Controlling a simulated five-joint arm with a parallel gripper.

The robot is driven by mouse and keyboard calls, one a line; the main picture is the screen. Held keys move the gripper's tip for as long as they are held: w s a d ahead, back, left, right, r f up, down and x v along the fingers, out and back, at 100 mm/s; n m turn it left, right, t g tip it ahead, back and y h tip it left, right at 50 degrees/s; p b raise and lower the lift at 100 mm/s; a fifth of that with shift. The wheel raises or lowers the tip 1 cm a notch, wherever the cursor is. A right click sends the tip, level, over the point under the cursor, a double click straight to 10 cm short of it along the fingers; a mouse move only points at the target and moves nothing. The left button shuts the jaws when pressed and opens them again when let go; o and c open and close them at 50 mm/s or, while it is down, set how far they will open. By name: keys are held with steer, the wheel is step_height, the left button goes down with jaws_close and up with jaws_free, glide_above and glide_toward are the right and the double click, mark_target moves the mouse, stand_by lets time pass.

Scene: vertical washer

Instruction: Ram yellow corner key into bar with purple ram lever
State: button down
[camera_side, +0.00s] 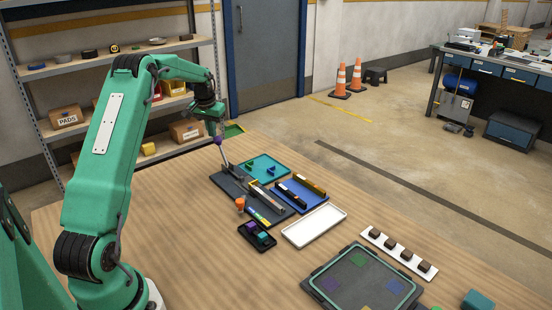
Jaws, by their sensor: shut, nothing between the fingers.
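My gripper (216,128) is shut and hangs at the far left corner of the work area, right above the purple knob (218,140) of the ram lever. At this size I cannot tell whether it touches the knob. The lever's grey shaft (224,157) stands up, slightly tilted, from the dark fixture plate (226,183). A light bar (265,197) lies along the fixture. A small yellow piece (253,183), seemingly the corner key, sits at the bar's far end. How deep it sits is too small to tell.
A teal tray (272,160) and a blue tray (311,206) with dark and orange bars lie right of the fixture. An orange-topped item (240,203), a black tray (246,239) and an empty white tray (314,225) stand nearer. The front-left table is clear.

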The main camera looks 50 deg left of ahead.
steer(key=shift+w+f, duration=0.1)
steer(key=shift+f, duration=1.85)
steer(key=shift+d, duration=4.75)
steer(key=shift+a, duration=0.15)
